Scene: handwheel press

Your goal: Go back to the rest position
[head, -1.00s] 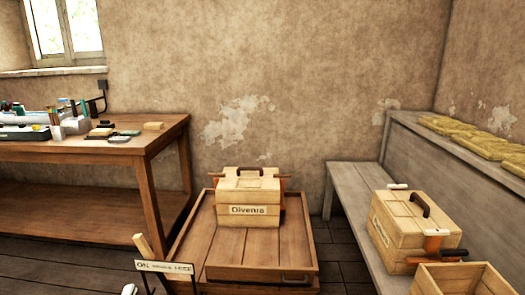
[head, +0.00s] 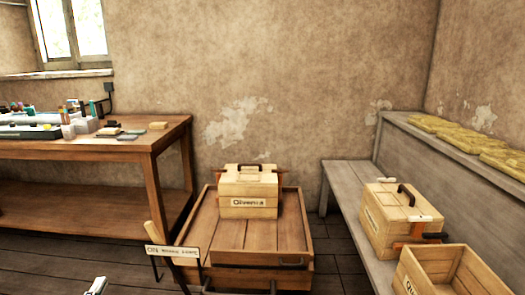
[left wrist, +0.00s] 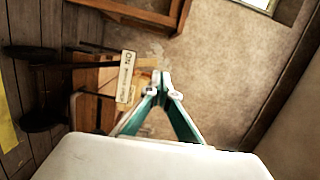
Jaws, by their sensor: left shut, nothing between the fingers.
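My left gripper shows at the bottom edge of the head view as a small pale piece (head: 97,286); the rest of it is cut off. In the left wrist view its green fingers (left wrist: 162,88) come together at their tips, shut and empty. Beyond the fingers there, a small sign (left wrist: 125,77) and brown woodwork show tilted. My right gripper is in neither view.
A lidded wooden box (head: 248,208) stands on a low wooden platform (head: 225,238). A sign (head: 172,252) stands at its front left. A workbench (head: 110,147) is at left. A grey bench (head: 340,182) at right bears another lidded box (head: 378,228) and an open crate (head: 425,262).

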